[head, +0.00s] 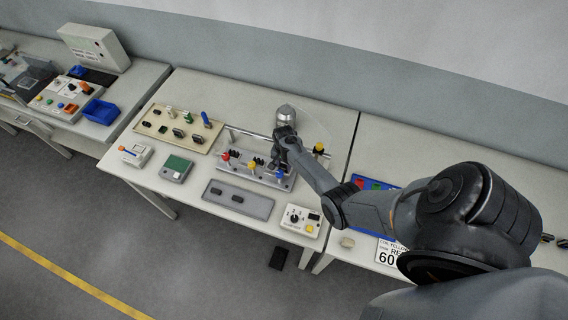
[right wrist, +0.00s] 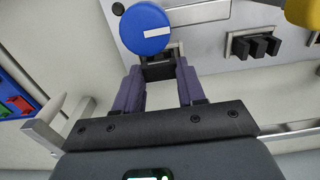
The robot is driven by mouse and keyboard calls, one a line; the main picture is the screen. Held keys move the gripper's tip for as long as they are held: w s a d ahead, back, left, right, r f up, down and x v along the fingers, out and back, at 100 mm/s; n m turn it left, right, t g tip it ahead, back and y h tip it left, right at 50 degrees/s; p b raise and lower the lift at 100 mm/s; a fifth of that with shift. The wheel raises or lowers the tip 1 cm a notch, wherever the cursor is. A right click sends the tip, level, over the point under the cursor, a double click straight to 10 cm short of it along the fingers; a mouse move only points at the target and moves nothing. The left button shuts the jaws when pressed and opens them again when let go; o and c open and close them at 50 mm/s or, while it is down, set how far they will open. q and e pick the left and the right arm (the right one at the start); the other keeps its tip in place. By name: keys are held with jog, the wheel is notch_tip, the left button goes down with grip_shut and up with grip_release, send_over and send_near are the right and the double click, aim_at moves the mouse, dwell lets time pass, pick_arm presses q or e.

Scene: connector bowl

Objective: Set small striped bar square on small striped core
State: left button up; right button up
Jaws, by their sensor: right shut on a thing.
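My right gripper (head: 278,158) is over the grey fixture (head: 284,183), close to its blue knob (head: 281,171). In the right wrist view its two purple-grey fingers (right wrist: 159,84) are shut on a dark block (right wrist: 158,70), likely the small striped bar. No stripes can be made out. The blue knob (right wrist: 145,28) with a white line covers part of the area just beyond the fingertips. A core there is mostly hidden, so I cannot tell whether the block touches it. Another dark, pronged core (right wrist: 255,46) sits on the fixture to the right. My left gripper is not in view.
The fixture also has a red knob (head: 226,157) and a yellow knob (head: 252,164). A grey tray (head: 262,208) with two dark bars lies in front. A beige board (head: 190,144) with several parts is at left, and a control box (head: 299,221) stands at front right.

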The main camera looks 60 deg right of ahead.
jog(key=o, duration=1.1)
jog(key=shift+o, duration=0.2)
notch_tip(320, 180, up, 10)
jog(key=s+a+r+n+t+p, duration=0.1)
jog(key=s+a+r+n, duration=0.4)
jog(key=a, duration=0.4)
jog(key=s+a+r+n+t+p, duration=0.1)
jog(key=s+a+r+n, duration=0.5)
jog(key=a, duration=0.4)
jog(key=s+a+r+n+t+p, duration=0.1)
jog(key=s+a+r+n, duration=0.4)
jog(key=a, duration=0.5)
jog(key=shift+s+a+r+n+t, duration=0.2)
jog(key=shift+n+t, duration=0.1)
jog(key=shift+n, duration=0.7)
